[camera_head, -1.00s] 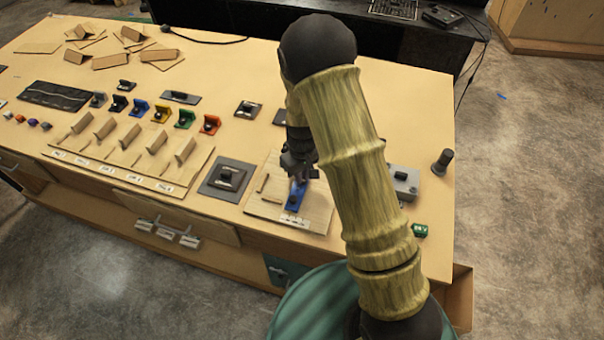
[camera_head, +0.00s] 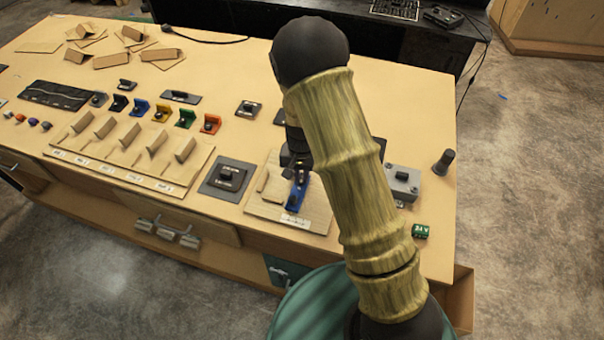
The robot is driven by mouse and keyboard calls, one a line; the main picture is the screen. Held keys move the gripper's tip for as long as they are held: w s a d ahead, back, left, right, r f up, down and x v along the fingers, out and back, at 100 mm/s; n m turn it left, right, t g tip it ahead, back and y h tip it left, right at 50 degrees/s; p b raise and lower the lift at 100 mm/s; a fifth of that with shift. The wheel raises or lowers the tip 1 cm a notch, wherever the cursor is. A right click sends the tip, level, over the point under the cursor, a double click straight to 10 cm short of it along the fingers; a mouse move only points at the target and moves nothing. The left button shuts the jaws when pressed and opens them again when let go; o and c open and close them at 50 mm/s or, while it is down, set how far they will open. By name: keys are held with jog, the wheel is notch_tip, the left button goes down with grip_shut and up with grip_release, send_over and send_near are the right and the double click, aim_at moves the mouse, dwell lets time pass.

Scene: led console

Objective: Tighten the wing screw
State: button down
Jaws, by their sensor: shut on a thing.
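My gripper (camera_head: 300,168) points down over the wooden board (camera_head: 262,208) near the table's front edge, at the right. It is shut at the upper end of a blue part (camera_head: 296,196) on that board. The gripped piece is too small and too covered by the fingers to make out, and I cannot pick out the wing screw for certain. My arm hides the area right behind and to the right of the gripper.
A dark grey plate with a black block (camera_head: 229,178) lies just left of the board. A grey box (camera_head: 402,182) and a dark upright knob (camera_head: 443,161) stand to the right.

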aim_at(302, 178)
jog(key=shift+w+r+m, duration=0.1)
jog(key=shift+m, duration=0.7)
jog(key=c, duration=1.5)
grip_release()
jog(key=shift+o, duration=0.2)
notch_tip(302, 178, up, 17)
jog(key=b, duration=0.3)
jog(key=shift+r, duration=0.2)
